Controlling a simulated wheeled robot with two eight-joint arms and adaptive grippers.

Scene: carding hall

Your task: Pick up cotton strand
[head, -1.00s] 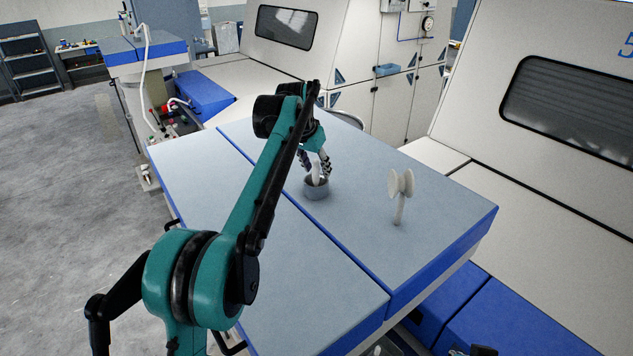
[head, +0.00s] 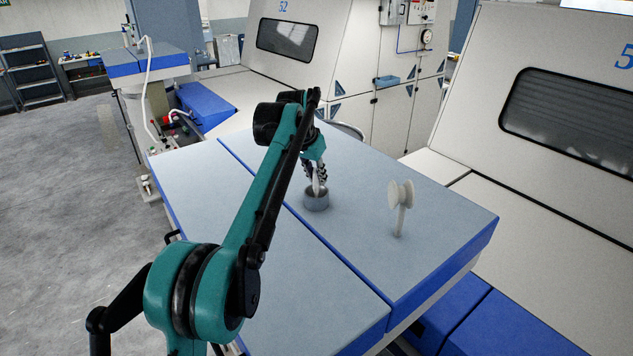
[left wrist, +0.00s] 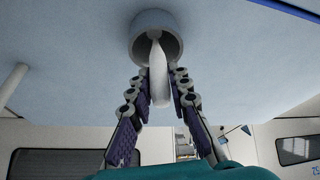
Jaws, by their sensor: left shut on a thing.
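My left gripper (head: 316,176) is above a small grey round cup (head: 317,202) on the light blue table top. Its fingers are shut on the white cotton strand (left wrist: 159,75), which tapers to a point at the cup. In the left wrist view the cup (left wrist: 141,24) is at the top, with the strand's tip at its mouth and its body between the two fingers (left wrist: 160,90). I cannot tell how far the tip reaches into the cup. In the head view the fingers hide most of the strand.
A white spool-like guide on a thin post (head: 401,205) stands right of the cup. The table (head: 420,260) has blue edges and is otherwise clear. White machines with dark windows (head: 570,115) stand behind and to the right.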

